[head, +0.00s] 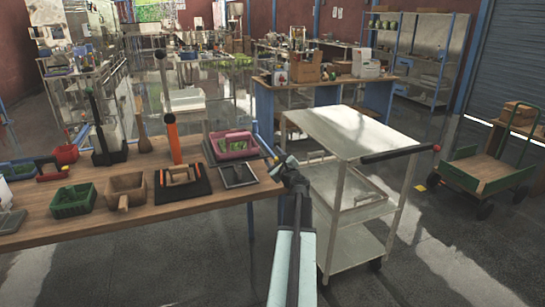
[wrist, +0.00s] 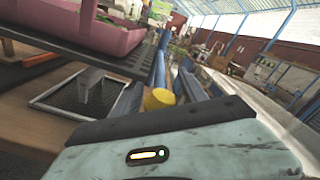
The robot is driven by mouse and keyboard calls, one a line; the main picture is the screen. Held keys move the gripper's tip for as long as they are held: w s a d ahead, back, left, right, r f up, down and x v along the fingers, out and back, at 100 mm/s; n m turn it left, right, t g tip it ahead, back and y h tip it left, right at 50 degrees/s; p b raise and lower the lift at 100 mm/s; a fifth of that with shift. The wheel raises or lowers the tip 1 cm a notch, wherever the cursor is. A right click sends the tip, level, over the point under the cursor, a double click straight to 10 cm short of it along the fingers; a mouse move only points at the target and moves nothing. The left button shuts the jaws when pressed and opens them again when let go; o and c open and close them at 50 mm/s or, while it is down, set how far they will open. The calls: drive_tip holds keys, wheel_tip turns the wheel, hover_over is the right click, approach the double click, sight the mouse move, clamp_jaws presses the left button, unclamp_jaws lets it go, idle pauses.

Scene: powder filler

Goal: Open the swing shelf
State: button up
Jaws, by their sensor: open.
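No part is clearly recognisable as the swing shelf. The likeliest is a dark flat board (wrist: 82,47) under a pink tray (wrist: 112,36) in the wrist view. In the head view the pink tray (head: 235,145) stands at the bench's right end. My gripper (head: 283,161) is just right of that end, above the aisle, with open jaws. In the wrist view its two blue-grey fingers (wrist: 174,80) point away, right of the board, with nothing seen gripped. A yellow round piece (wrist: 158,99) shows by the finger bases; I cannot tell what it belongs to.
A small dark mesh tray (head: 238,175) lies on the wooden bench (head: 60,228) in front of the pink tray. An orange-handled tool (head: 173,138) stands left of it. A metal cart (head: 352,132) stands close right of my arm.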

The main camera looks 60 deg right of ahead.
drive_tip(key=shift+w+d, duration=0.4)
drive_tip(key=shift+w, duration=0.1)
clamp_jaws()
drive_tip(key=shift+a+f, duration=0.1)
drive_tip(key=shift+a, duration=0.15)
idle(0.9)
